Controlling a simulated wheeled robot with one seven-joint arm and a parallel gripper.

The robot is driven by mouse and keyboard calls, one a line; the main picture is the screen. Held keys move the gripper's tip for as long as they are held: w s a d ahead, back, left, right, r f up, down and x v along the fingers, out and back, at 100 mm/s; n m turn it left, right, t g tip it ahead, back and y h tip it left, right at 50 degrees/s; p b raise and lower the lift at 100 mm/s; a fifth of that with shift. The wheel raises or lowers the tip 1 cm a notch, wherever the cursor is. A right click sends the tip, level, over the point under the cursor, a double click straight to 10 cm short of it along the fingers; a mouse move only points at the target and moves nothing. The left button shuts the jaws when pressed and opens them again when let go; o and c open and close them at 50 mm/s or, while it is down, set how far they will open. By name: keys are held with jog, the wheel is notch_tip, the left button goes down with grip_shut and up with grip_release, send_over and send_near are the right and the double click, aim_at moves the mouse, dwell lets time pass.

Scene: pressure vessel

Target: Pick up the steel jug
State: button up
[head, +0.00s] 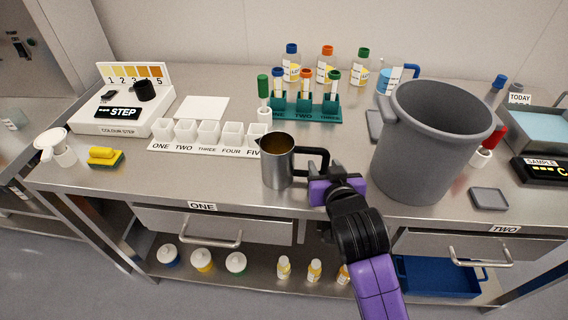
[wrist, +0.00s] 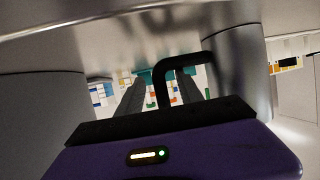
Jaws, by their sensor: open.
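The steel jug (head: 278,163) stands upright near the front edge of the bench, with some brown content showing inside. Its black handle (head: 326,160) points right, towards my gripper (head: 325,172). My gripper is open, low at the front side of the handle, between the jug and the grey bucket. In the wrist view the jug (wrist: 236,80) is on the right, and the handle (wrist: 162,85) shows between the two dark fingers of my gripper (wrist: 157,95). I cannot tell whether a finger touches it.
A large grey bucket (head: 425,150) stands close to the right of my gripper. White cups (head: 208,132) in a labelled row are left of the jug. A green rack (head: 305,110) with tubes is behind. Drawer ONE's handle (head: 210,242) juts out below the bench front.

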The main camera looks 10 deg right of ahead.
jog(key=shift+w, duration=0.1)
jog(key=shift+c, duration=0.2)
grip_shut()
dwell(1.2)
